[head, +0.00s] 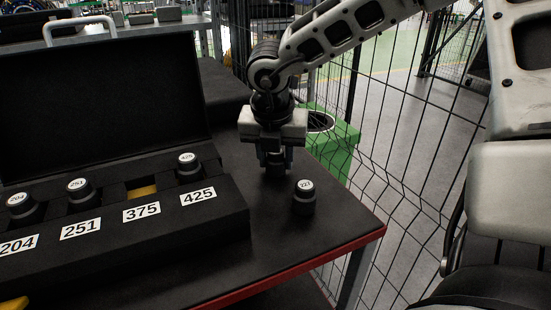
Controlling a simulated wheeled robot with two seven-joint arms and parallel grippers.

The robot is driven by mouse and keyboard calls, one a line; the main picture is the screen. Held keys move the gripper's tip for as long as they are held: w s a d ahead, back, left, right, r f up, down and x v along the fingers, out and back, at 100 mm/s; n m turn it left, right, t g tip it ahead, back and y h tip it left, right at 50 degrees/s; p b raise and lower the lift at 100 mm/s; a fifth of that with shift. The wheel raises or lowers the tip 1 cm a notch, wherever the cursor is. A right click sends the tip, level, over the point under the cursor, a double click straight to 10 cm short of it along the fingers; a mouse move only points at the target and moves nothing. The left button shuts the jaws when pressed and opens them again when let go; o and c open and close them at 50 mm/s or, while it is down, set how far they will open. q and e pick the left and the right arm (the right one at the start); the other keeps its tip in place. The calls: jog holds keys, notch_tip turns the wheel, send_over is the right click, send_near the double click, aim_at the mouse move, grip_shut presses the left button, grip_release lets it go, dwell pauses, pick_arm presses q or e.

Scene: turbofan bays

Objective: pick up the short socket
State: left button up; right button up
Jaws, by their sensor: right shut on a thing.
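My right gripper (273,155) points straight down over the right part of the table. It is shut on a dark round piece (275,169) that looks like a socket. The fingers hide most of this piece, and I cannot tell whether it touches the table. A short dark socket (304,200) with a white numbered top stands upright on the table, just right of and nearer than the gripper, apart from it.
An open black case (130,245) stands at left. Sockets stand in its 204 (20,207), 251 (80,194) and 425 (188,169) places; the 375 place (142,190) shows bare yellow. A green bin (340,150) and wire fence (420,150) lie beyond the table's red edge (290,272).

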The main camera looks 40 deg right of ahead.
jog(key=shift+r, duration=0.5)
notch_tip(320, 180, up, 2)
jog(key=shift+r, duration=0.25)
jog(key=s+a+r+b, duration=0.2)
jog(key=s+a+r, duration=0.7)
jog(key=s+a, duration=0.1)
jog(key=shift+r, duration=0.3)
